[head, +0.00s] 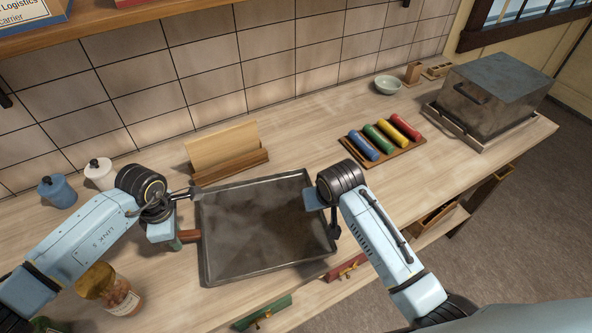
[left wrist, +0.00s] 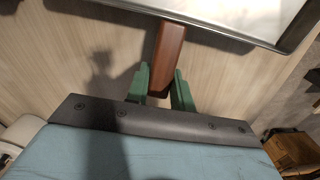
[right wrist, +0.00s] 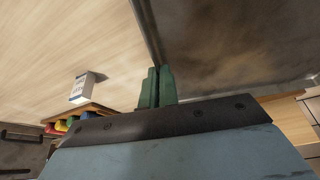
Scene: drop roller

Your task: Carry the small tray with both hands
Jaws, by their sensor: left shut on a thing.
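The tray (head: 262,262) is a dark, worn metal rectangle, empty, near the front of the wooden counter. I cannot tell whether it touches the counter all over. Its reddish-brown handle (left wrist: 167,55) sticks out from the left side. My left gripper (head: 184,238) is shut on this handle, which lies between its green fingers in the left wrist view (left wrist: 170,88). My right gripper (right wrist: 157,86) has its green fingers together beside the tray's rim, with nothing visible between them. In the head view the right arm hides its fingertips and part of the tray's right side.
A wooden holder (head: 228,163) stands behind the tray. A rack of coloured rolls (head: 384,140), a bowl (head: 388,85) and a metal box (head: 492,95) stand to the right. Blue (head: 57,191) and white (head: 100,174) jars and an amber jar (head: 108,290) are left. Open drawers (head: 265,313) jut out in front.

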